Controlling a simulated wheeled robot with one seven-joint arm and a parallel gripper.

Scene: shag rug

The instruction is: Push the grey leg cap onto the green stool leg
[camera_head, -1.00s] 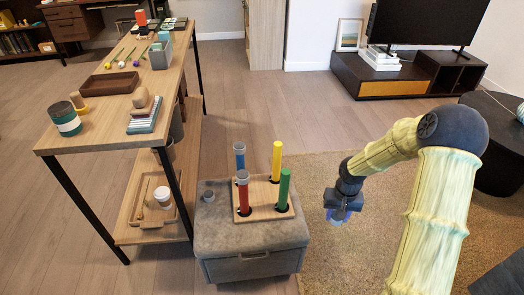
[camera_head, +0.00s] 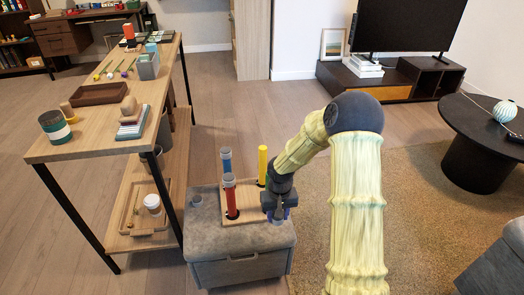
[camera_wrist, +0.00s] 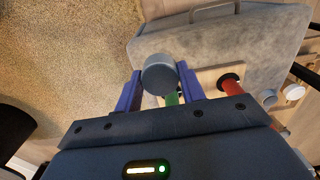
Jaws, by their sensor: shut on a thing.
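My gripper (camera_head: 279,213) is over the near right corner of the wooden stool seat (camera_head: 240,216). In the wrist view its blue fingers (camera_wrist: 160,92) are shut on a grey leg cap (camera_wrist: 159,74). The green stool leg (camera_wrist: 171,99) shows just past the cap, partly covered by it; I cannot tell whether they touch. My gripper hides the green leg in the head view. The red leg (camera_head: 232,203) and blue leg (camera_head: 226,167) wear grey caps. The yellow leg (camera_head: 262,165) is bare. Another grey cap (camera_head: 197,201) lies apart on the left.
The stool seat lies on a grey ottoman (camera_head: 235,265). A wooden shelf table (camera_head: 95,142) with several objects stands close on the left. The rug (camera_head: 420,205) to the right is open. A round black table (camera_head: 475,165) is farther right.

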